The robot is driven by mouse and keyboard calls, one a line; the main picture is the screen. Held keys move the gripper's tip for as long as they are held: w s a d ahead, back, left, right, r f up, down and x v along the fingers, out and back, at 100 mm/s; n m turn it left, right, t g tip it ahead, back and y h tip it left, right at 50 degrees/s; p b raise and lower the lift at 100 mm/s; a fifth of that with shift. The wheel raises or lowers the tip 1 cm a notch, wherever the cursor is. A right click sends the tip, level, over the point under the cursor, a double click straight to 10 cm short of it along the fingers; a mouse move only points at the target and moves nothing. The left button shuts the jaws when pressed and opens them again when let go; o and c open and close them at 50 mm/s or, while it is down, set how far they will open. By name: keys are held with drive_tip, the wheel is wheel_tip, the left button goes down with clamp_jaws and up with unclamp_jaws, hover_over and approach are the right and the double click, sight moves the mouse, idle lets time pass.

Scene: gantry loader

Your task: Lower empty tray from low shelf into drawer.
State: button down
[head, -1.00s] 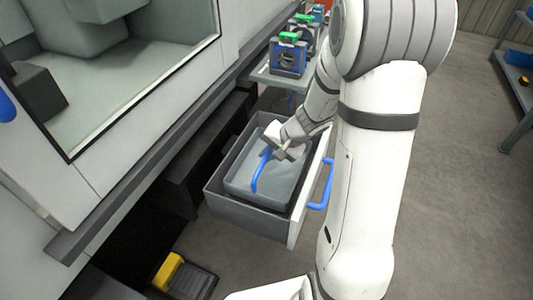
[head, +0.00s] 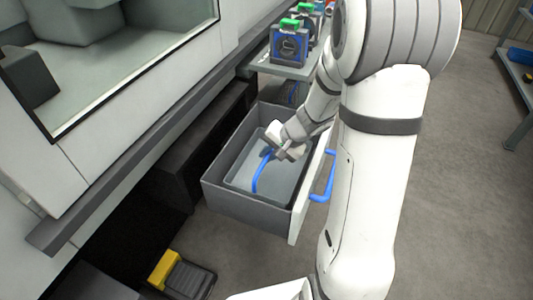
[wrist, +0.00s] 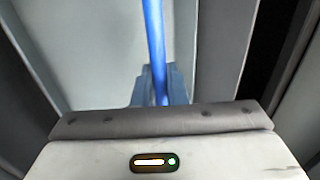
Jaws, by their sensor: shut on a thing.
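The grey tray (head: 240,178) sits inside the open drawer (head: 225,196), its rim below the drawer's walls. A blue bar handle (head: 257,176) arches over the tray. My gripper (head: 270,153) is shut on this handle at its far right part in the head view. In the wrist view the blue handle (wrist: 153,40) runs up from between the fingers (wrist: 160,90), and the tray's light grey floor (wrist: 95,60) lies below. The tray looks empty where it shows. Whether it rests on the drawer's bottom is hidden.
The drawer front carries a blue handle (head: 328,178) at its right. A grey shelf (head: 275,68) with blue and green fixtures (head: 289,46) stands behind the drawer. A yellow and black pedal (head: 180,277) lies on the floor in front. The machine's wall is left.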

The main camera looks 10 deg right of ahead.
drive_tip(key=shift+f+b, duration=0.6)
drive_tip(key=shift+b, duration=0.2)
idle(0.4)
drive_tip(key=c, duration=1.4)
unclamp_jaws()
drive_tip(key=p+v, duration=0.2)
drive_tip(key=v, duration=0.5)
drive_tip(key=shift+s+d+r+p, duration=0.1)
drive_tip(key=shift+d+r+p, duration=0.05)
drive_tip(key=shift+r+p, duration=0.25)
wheel_tip(320, 180, up, 7)
drive_tip(key=p, duration=0.5)
